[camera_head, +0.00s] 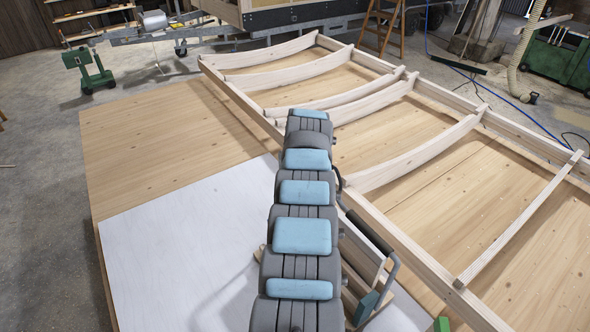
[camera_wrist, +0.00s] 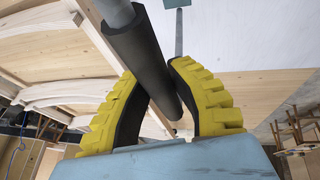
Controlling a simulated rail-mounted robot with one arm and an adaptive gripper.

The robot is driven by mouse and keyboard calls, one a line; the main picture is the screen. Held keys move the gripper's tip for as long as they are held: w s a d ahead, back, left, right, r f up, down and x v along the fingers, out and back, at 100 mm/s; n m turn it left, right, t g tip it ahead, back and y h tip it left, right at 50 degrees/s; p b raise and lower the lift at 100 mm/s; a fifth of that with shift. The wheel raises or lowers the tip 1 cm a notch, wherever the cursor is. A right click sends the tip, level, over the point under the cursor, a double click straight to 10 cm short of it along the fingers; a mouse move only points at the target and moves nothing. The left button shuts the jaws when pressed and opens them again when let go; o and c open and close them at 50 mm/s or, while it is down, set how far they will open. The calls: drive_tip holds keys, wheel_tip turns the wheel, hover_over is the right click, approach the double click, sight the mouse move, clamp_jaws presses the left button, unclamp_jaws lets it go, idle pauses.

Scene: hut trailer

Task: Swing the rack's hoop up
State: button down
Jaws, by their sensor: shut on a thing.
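The hoop is a grey metal rod with a black sleeve (camera_head: 368,231), right of my arm in the head view. Its near end bends down to a teal block (camera_head: 366,304) by a small wooden piece, perhaps part of the rack. In the wrist view the black sleeve (camera_wrist: 143,57) runs diagonally between the yellow ribbed fingers of my gripper (camera_wrist: 155,70), which is shut on it. A grey bare part of the hoop (camera_wrist: 115,12) shows at the top. My arm hides the gripper in the head view, and most of the rack is hidden.
A large wooden frame with curved ribs (camera_head: 400,155) lies on the plywood platform (camera_head: 140,135) beyond and right of the hoop. A white sheet (camera_head: 170,250) lies left of my arm. A green object (camera_head: 441,324) is at the bottom edge.

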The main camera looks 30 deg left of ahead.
drive_tip(key=shift+w+r, duration=0.1)
drive_tip(key=shift+r, duration=0.1)
drive_tip(key=c, duration=0.9)
unclamp_jaws()
drive_tip(key=shift+o, duration=0.2)
drive_tip(key=shift+d+r, duration=0.3)
drive_tip(key=shift+r, duration=0.2)
drive_tip(key=v, duration=1.1)
drive_tip(key=shift+a+f, duration=0.1)
